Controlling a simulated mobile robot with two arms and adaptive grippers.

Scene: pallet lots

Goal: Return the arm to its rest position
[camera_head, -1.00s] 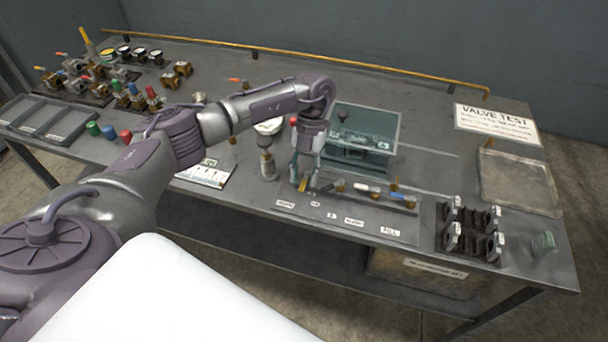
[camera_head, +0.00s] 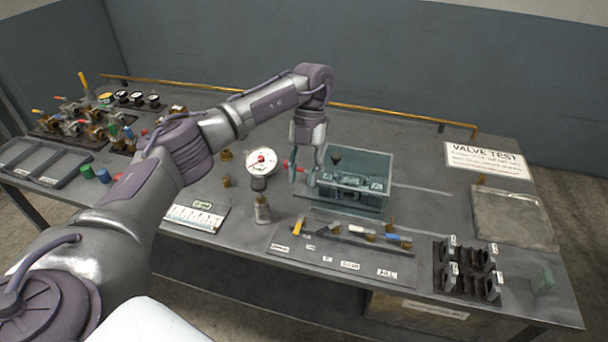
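My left arm (camera_head: 185,155) reaches in from the left over the bench. My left gripper (camera_head: 305,172) points down in front of the left side of the teal box fixture (camera_head: 356,183). Its two fingers are apart, with nothing seen held between them. A thin red piece shows just beside the left finger; I cannot tell what it belongs to. My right arm and gripper are not in view.
A pressure gauge (camera_head: 261,161) stands left of the gripper. A label card (camera_head: 197,215) lies nearby. Several valves and grey trays (camera_head: 45,160) are at left.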

